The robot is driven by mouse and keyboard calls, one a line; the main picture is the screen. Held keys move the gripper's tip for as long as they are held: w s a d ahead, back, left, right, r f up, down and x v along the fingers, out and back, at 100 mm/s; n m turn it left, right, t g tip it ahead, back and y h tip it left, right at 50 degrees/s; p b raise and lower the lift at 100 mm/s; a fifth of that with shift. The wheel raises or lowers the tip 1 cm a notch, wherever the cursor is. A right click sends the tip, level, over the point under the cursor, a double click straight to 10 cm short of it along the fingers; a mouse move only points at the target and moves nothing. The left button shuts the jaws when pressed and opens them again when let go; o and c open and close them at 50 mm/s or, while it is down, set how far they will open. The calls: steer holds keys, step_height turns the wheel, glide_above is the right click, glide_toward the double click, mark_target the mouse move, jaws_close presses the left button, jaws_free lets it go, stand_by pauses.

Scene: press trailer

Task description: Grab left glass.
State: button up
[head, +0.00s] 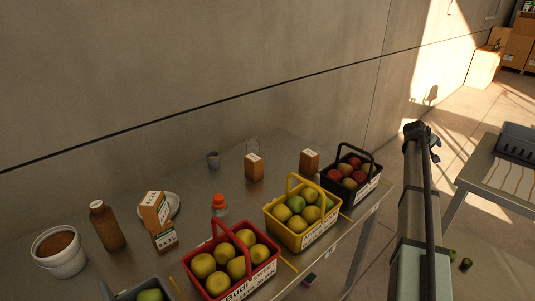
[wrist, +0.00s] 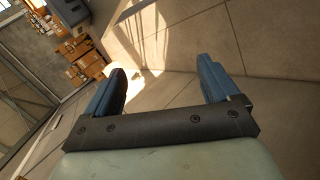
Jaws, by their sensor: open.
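A small grey glass (head: 213,160) stands upright towards the back of the metal table, and is the left one of two. A clear glass (head: 252,145) stands to its right, partly hidden behind an orange-brown carton (head: 254,167). My gripper (wrist: 162,82) is open and empty in the wrist view, its two blue fingers wide apart, facing the wall and floor. In the head view my arm rises at the right, beyond the table's right end and well away from both glasses. Neither glass shows in the wrist view.
Red (head: 232,262), yellow (head: 302,212) and black (head: 351,178) fruit baskets line the table's front. A bottle with an orange cap (head: 219,205) stands in front of the grey glass. A brown bottle (head: 106,225) and white bucket (head: 59,252) are at left. A wall (head: 200,70) rises behind.

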steer(key=w+a+r+n, duration=0.2)
steer(key=w+a+r, duration=0.1)
steer(key=a+r, duration=0.1)
steer(key=r+n+y, duration=0.1)
steer(key=n+y, duration=0.4)
steer(key=n, duration=1.8)
glide_above(255, 149)
steer(key=s+a, duration=0.3)
steer(key=a, duration=0.2)
steer(key=x, duration=1.3)
steer(key=shift+w+d+f, duration=0.1)
steer(key=shift+d+f, duration=0.1)
steer(key=shift+d, duration=0.2)
steer(key=shift+c, duration=0.3)
steer(key=c, duration=1.1)
